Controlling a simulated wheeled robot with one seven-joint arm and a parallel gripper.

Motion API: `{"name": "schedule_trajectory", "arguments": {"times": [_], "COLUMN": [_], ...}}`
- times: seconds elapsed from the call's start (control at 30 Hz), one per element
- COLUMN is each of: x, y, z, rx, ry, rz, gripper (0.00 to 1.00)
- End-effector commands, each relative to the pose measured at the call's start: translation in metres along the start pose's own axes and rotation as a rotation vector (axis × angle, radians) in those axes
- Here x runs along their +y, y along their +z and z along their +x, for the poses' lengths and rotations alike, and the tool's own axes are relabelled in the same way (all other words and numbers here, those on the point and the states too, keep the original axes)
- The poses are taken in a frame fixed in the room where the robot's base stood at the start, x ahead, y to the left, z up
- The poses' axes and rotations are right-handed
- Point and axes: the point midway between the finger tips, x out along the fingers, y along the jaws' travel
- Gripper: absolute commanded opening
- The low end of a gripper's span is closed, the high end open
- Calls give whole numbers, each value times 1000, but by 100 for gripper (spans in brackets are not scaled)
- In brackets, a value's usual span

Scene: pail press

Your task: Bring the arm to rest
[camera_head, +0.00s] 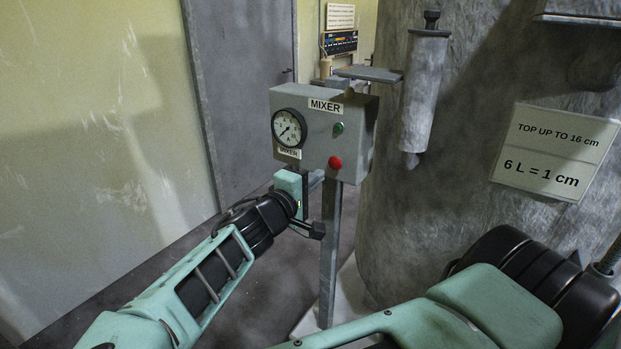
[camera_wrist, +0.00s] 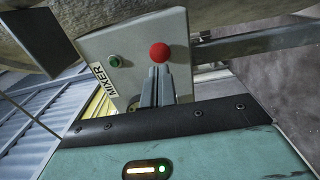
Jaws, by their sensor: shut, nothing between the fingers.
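My gripper (camera_wrist: 160,72) is shut and empty, its two fingers side by side in the wrist view. In the head view its teal body (camera_head: 289,184) is just below the left part of the grey mixer box (camera_head: 314,129), and its fingertips are hard to make out. The box carries a round dial (camera_head: 289,128), a green button (camera_head: 339,127) and a red button (camera_head: 335,162). In the wrist view the red button (camera_wrist: 159,52) appears just beyond the fingertips; I cannot tell the gap. The green button (camera_wrist: 114,61) is to its left.
A metal post (camera_head: 329,255) holds the box up. A large grey tank (camera_head: 480,80) with a sign (camera_head: 556,151) reading "TOP UP TO 16 cm" stands close at right. A pale wall (camera_head: 90,120) and a grey door (camera_head: 240,90) are at left. Some floor between is open.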

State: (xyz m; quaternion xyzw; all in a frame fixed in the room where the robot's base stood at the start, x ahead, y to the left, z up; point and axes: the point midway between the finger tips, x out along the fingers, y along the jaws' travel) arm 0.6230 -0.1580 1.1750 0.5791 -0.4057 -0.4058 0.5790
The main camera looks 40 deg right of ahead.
Motion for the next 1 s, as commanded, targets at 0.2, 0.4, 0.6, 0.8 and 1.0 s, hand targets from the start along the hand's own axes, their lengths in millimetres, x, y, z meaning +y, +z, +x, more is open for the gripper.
{"name": "schedule_trajectory", "arguments": {"times": [0.2,0.4,0.6,0.8,1.0], "x": [0,-26,-110,-164,-168], "y": [0,16,69,106,118], "z": [0,7,-5,-66,-143], "rx": [0,-56,-218,-307,-286], "ry": [0,-88,-420,-795,-1135], "rz": [0,-30,-132,-219,-263], "gripper": [0,0,0,0,0]}}
